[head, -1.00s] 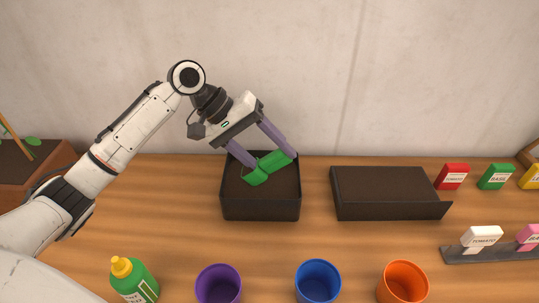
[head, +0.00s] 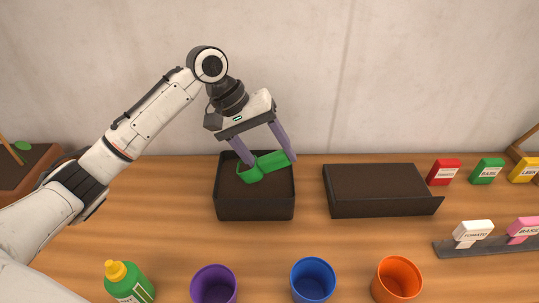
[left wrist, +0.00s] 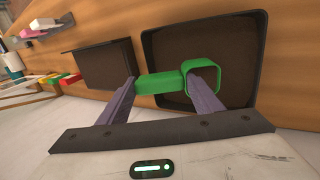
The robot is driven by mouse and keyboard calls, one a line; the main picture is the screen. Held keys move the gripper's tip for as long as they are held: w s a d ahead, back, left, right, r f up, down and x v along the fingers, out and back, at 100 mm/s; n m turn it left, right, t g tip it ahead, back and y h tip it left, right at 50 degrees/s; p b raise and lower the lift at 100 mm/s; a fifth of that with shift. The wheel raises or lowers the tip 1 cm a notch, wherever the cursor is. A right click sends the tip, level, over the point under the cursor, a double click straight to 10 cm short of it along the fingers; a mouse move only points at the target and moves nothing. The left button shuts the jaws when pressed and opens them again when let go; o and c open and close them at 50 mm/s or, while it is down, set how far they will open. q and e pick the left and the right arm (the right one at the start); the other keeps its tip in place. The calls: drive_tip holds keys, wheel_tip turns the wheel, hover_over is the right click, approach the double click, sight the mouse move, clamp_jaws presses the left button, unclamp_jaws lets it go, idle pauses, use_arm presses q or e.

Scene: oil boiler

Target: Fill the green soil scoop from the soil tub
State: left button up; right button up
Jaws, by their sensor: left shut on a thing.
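The green soil scoop (head: 272,161) is in my left gripper (head: 271,162), over the black soil tub (head: 255,208) filled with dark brown soil. The two purple fingers are shut on the scoop's handle, one at each end. The scoop's cup is at the left, its mouth facing roughly up, near the soil. Whether it touches the soil is unclear. The left wrist view shows the scoop (left wrist: 160,84) across the fingers, with the soil tub (left wrist: 258,62) behind it. The cup's inside looks dark; I cannot tell how much soil is in it. My right gripper is out of view.
A black tray of soil (head: 380,208) stands right of the tub. Purple (head: 214,286), blue (head: 313,281) and orange (head: 397,280) cups and a green bottle (head: 128,284) line the front. Seed packets (head: 443,172) and a label rack (head: 485,246) are at the right.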

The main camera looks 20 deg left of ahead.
use_arm(q)
drive_tip(key=shift+w+d+r+g+y, duration=0.25)
drive_tip(key=shift+d+r+y, duration=0.15)
drive_tip(key=shift+r+y, duration=0.15)
drive_tip(key=shift+w+d+r+g+y, duration=0.1)
drive_tip(key=shift+d+r+g+y, duration=0.15)
drive_tip(key=shift+d+r+y, duration=0.3)
drive_tip(key=shift+a, duration=0.15)
drive_tip(key=shift+w+d+g+y, duration=0.2)
drive_tip(key=shift+d+g+y, duration=0.25)
drive_tip(key=shift+y, duration=0.45)
drive_tip(key=shift+d+f+y, duration=0.1)
drive_tip(key=shift+f+y, duration=0.05)
drive_tip(key=shift+y, duration=0.35)
drive_tip(key=shift+r, duration=0.25)
drive_tip(key=shift+r, duration=0.75)
drive_tip(key=shift+r, duration=0.25)
drive_tip(key=shift+r, duration=0.8)
